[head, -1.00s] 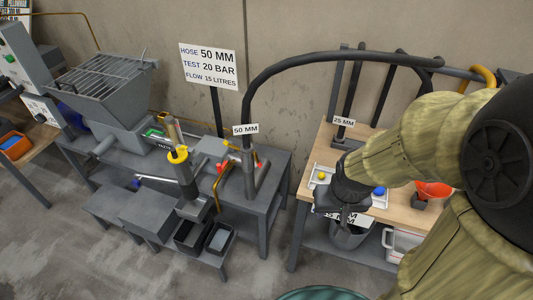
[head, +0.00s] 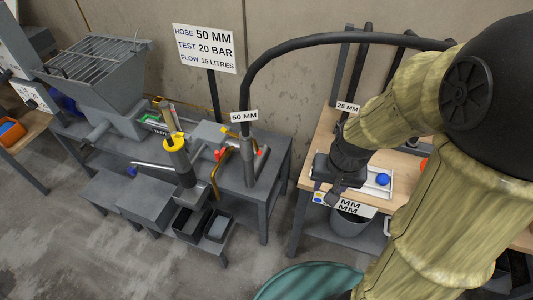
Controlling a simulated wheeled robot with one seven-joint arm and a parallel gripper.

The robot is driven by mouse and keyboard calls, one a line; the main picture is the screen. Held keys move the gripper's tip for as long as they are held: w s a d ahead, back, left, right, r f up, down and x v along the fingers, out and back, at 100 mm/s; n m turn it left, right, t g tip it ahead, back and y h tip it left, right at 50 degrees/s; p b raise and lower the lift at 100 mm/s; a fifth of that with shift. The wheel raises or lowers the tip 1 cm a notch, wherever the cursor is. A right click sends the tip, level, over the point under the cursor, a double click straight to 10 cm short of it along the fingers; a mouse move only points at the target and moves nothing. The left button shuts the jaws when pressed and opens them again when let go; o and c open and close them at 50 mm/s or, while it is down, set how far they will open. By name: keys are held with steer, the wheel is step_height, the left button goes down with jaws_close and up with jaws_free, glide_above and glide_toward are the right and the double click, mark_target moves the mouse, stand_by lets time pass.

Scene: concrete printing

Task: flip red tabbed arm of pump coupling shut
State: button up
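The pump coupling sits on the grey pump bench at the foot of the black hose, below the 50 MM tag. One red tabbed arm (head: 219,154) sticks out on its left and another red tab (head: 259,152) shows on its right. Both are small, and how far each is swung is hard to tell. My gripper (head: 326,192) hangs over the front left of the wooden table, to the right of the coupling and well apart from it. Its fingers point down and are small and dark; I see nothing held, and their gap is unclear.
A black hose (head: 320,41) arches from the coupling to the rack on the right. A yellow-topped grey cylinder (head: 178,153) and a yellow bent bar (head: 219,174) stand left of the coupling. A white tray (head: 388,194) with a blue ball lies beside my gripper.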

mark_target(260, 152)
steer(key=w+a+f+m+y+b, duration=0.3)
steer(key=w+f+m+y+b, duration=0.55)
steer(key=w+f+m, duration=0.55)
steer(key=w+d+r+m+t+y, duration=0.2)
steer(key=w+d+m+y, duration=0.1)
steer(key=w+m, duration=0.2)
steer(key=shift+w+r+m+t+y, duration=0.3)
steer(key=shift+w+m+y, duration=0.1)
steer(key=shift+w, duration=0.45)
steer(key=shift+a+f, duration=0.15)
steer(key=x, duration=1.7)
steer(key=shift+w+f, duration=0.1)
steer(key=shift+f, duration=0.1)
jaws_close()
